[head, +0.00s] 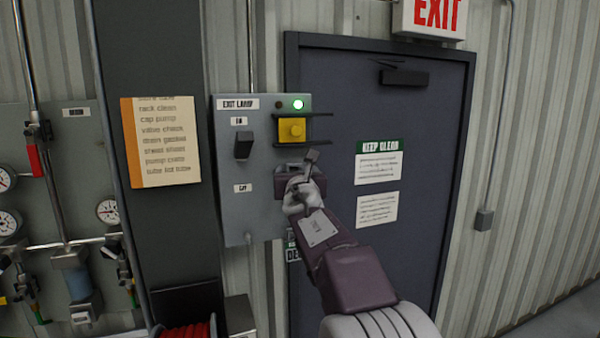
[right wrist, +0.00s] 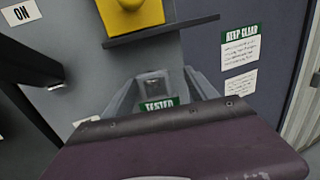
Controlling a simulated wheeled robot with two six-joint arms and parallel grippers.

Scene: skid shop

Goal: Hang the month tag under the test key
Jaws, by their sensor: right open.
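The yellow test key (head: 292,129) sits on the grey exit lamp panel (head: 265,215) between two dark guard bars. It also shows at the top of the right wrist view (right wrist: 132,16). My right gripper (head: 310,160) is open, just below the key in front of the panel. In the right wrist view a tag with a green "TESTED" strip (right wrist: 158,104) shows between its spread fingers. The tag's lower part (head: 293,250), lettered "DE", shows beneath the gripper in the head view. What bears the tag is hidden. My left gripper is not in view.
A black switch (head: 243,145) is left of the key, and a green lamp (head: 298,104) is lit above it. A dark door (head: 430,150) with notices stands close on the right. A paper list (head: 160,142) and a gauge board (head: 85,140) are left.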

